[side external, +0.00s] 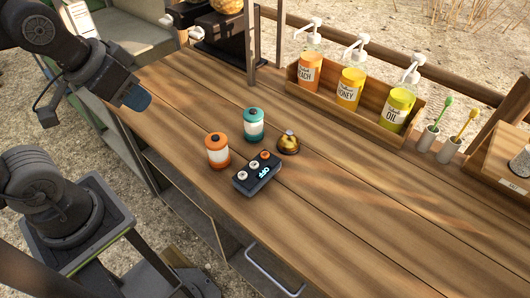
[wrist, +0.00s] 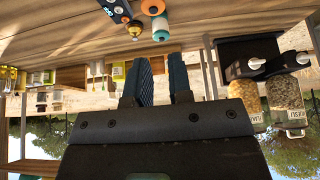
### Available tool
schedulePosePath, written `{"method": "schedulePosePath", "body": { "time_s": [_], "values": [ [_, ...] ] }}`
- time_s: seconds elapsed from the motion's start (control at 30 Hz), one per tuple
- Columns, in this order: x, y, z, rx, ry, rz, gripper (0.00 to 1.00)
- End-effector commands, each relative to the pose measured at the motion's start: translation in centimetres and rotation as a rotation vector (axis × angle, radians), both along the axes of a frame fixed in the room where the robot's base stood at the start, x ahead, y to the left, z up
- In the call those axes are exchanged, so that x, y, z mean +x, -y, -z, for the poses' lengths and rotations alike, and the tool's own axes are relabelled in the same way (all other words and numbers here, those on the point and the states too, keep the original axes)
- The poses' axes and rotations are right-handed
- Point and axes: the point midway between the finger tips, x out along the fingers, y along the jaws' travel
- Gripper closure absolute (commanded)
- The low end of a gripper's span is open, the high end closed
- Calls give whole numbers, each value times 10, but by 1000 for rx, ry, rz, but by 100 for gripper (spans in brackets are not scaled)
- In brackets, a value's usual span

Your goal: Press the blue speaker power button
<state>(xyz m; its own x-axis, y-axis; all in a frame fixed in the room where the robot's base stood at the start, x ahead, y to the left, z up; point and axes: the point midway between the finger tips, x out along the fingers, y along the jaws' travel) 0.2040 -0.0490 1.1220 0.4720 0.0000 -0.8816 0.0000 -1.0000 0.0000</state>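A teal and white cylinder (side external: 253,125) with a dark top stands upright on the wooden counter; the wrist view shows it near the top edge (wrist: 160,28). A dark blue-grey box (side external: 256,173) with knobs and a lit display that seems to read OFF lies in front of it, partly cut off in the wrist view (wrist: 114,9). I cannot tell for sure which one is the blue speaker. My gripper (side external: 136,98) is above the counter's left end, well away from both. In the wrist view its two fingers (wrist: 161,80) stand apart with nothing between them.
An orange and white cylinder (side external: 217,150) stands left of the box. A brass bell (side external: 288,143) is to its right. A wooden rack (side external: 358,113) with pump bottles and toothbrush holders (side external: 447,150) line the back. The counter's front right is clear.

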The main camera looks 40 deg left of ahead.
Motion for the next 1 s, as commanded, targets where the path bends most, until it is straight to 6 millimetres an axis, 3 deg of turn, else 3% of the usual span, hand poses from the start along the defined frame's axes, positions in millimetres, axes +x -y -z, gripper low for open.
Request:
{"method": "schedulePosePath", "body": {
  "time_s": [0.2, 1.0],
  "values": [
    [0, 0, 0, 0, 0, 0, 100],
    [0, 0, 0, 0, 0, 0, 100]
  ]
}}
